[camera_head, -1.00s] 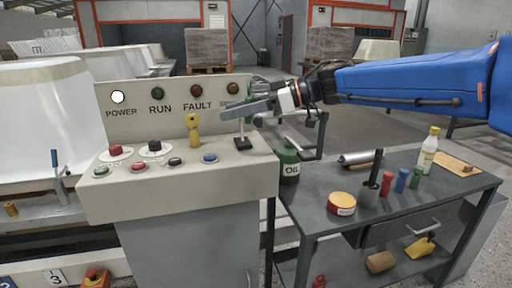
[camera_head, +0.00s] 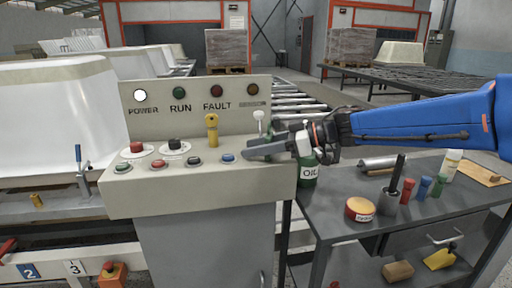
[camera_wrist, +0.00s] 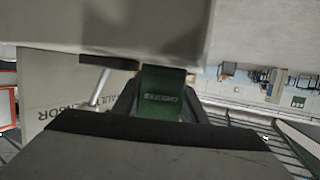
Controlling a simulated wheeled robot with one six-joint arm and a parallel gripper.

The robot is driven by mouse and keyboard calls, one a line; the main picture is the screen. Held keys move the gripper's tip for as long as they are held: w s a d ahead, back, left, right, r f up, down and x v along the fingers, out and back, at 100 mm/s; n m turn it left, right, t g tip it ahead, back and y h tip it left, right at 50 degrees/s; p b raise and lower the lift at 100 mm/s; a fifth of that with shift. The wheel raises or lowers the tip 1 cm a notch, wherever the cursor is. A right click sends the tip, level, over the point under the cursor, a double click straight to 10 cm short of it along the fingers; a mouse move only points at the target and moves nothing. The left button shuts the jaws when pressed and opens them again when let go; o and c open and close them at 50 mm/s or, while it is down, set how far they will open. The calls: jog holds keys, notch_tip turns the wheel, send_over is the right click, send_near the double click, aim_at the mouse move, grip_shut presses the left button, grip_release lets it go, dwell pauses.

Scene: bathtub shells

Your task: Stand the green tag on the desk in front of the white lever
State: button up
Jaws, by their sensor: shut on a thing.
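The green tag (camera_wrist: 160,96) shows in the wrist view between the dark jaws of my gripper (camera_head: 250,154), which is shut on it. In the head view I cannot make the tag out at the fingertips. The white lever (camera_head: 260,122) stands at the right end of the desk (camera_head: 150,196), its base hidden by my gripper. It also shows in the wrist view as a pale tilted rod (camera_wrist: 98,88), left of the tag. My gripper is low over the desk's right part, on the near side of the lever. I cannot tell whether the tag touches the desk.
A yellow key-like knob (camera_head: 212,127) and a blue button (camera_head: 228,158) are left of my gripper. The panel (camera_head: 195,95) with lamps rises behind.

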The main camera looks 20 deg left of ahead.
jog(key=shift+f, duration=0.15)
jog(key=o, duration=1)
jog(key=shift+w+d+r, duration=0.1)
jog(key=shift+d+r, duration=0.05)
jog(key=shift+r, duration=0.1)
jog(key=v, duration=1.1)
jog(key=shift+d+r, duration=0.1)
jog(key=shift+d, duration=0.2)
